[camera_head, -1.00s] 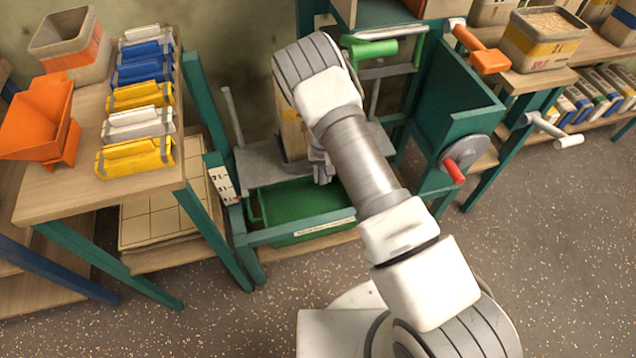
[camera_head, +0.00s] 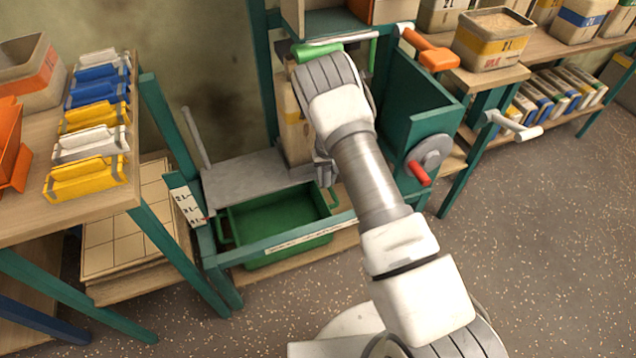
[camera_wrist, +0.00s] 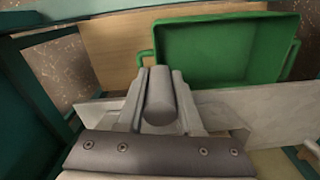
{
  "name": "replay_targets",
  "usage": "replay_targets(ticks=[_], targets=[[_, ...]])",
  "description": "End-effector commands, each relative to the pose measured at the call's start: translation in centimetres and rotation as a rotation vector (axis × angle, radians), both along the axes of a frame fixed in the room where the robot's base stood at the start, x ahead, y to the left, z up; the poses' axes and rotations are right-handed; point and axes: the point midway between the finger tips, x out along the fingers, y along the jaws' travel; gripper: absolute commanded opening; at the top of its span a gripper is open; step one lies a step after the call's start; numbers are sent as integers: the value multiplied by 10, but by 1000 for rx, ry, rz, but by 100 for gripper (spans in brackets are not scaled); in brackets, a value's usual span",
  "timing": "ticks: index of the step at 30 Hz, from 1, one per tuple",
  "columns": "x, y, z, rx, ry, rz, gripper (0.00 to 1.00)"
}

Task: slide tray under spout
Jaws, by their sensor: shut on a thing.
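The green tray (camera_head: 292,245) sits low in the teal frame, on the near side of a grey metal plate (camera_head: 240,180), with a handle loop at each end. It also shows at the top right of the wrist view (camera_wrist: 215,55). My gripper (camera_wrist: 160,95) points down with its fingers shut on a grey cylindrical handle (camera_wrist: 160,98). In the head view my gripper (camera_head: 325,168) is above the tray's right end, apart from it. What the handle is fixed to is hidden. A tan box (camera_head: 293,128) stands behind it, partly covered by my arm. I cannot make out the spout.
A teal side panel (camera_head: 418,105) with a grey wheel and red knob (camera_head: 418,173) stands right of my arm. A grey lever (camera_head: 196,138) rises at the left. A wooden table (camera_head: 115,210) with several coloured packs is further left. The floor in front is clear.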

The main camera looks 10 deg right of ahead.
Motion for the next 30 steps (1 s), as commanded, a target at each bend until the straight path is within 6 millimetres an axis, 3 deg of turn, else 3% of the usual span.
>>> replay_targets(ticks=[12,29,30], targets=[[11,-38,0,0,-1,-1,0],[14,-46,1,-3,-3,-4,0],[14,-46,1,-4,-4,-4,42]])
